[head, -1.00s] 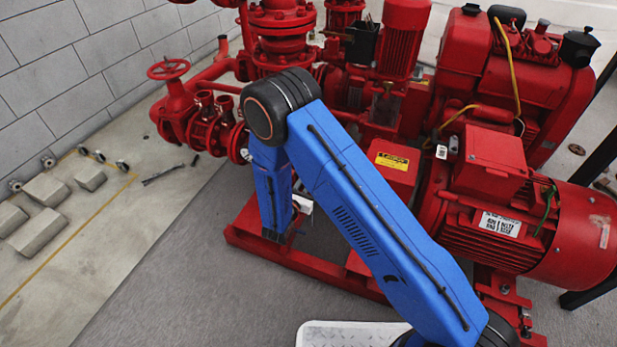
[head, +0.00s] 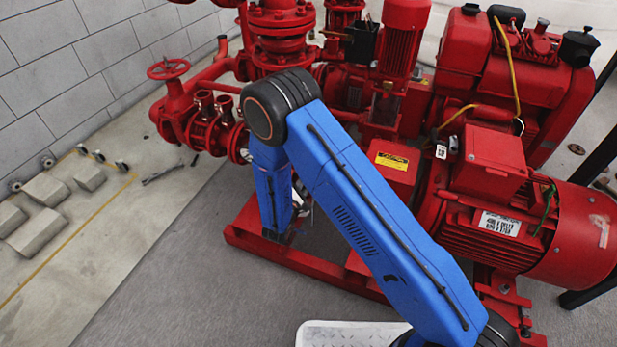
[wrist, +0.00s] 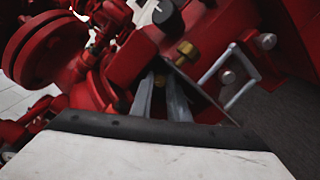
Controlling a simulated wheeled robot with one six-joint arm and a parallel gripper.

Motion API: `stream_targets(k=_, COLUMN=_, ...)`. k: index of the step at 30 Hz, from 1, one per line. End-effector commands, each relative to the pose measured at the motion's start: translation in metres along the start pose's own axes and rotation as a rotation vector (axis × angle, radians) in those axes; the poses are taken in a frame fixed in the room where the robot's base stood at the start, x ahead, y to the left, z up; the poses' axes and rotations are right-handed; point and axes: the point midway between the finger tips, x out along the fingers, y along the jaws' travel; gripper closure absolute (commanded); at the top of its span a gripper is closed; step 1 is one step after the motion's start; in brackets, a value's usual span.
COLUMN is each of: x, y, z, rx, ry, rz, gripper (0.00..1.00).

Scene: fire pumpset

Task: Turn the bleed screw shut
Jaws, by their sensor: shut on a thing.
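In the wrist view, my gripper (wrist: 161,76) reaches forward with its two grey fingers close together against the red pump casing (wrist: 128,62). A small brass-coloured piece (wrist: 160,81) shows between the fingertips, and the gripper is shut on it. I take this piece to be the bleed screw; its head is mostly hidden by the fingers. A second brass fitting (wrist: 187,49) sits just beyond, to the upper right, apart from the fingers. In the head view, my blue arm hides the fingertips and the screw.
A bent metal bracket (wrist: 236,77) with round bolts stands close right of the fingers. A black knob (wrist: 167,15) is above them, and a large red flange (wrist: 45,48) is at left. In the head view, the red motor (head: 530,230) is right of my arm. Grey floor (head: 170,270) lies clear at left.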

Motion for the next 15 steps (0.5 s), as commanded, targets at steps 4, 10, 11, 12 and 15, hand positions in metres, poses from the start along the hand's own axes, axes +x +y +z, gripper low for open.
stream_targets(k=4, x=-0.0008, y=-0.0015, z=0.0001, rx=0.134, ry=0.001, rz=-0.001, gripper=1.0)
stream_targets(k=10, x=-0.0009, y=-0.002, z=0.0, rx=0.324, ry=0.001, rz=-0.002, gripper=1.0)
stream_targets(k=11, x=-0.0009, y=-0.002, z=-0.0001, rx=0.352, ry=0.001, rz=-0.002, gripper=1.0)
stream_targets(k=12, x=-0.0009, y=-0.0021, z=-0.0001, rx=0.388, ry=0.001, rz=-0.002, gripper=1.0)
stream_targets(k=15, x=-0.0009, y=-0.0024, z=-0.0002, rx=0.477, ry=0.0, rz=-0.002, gripper=1.0)
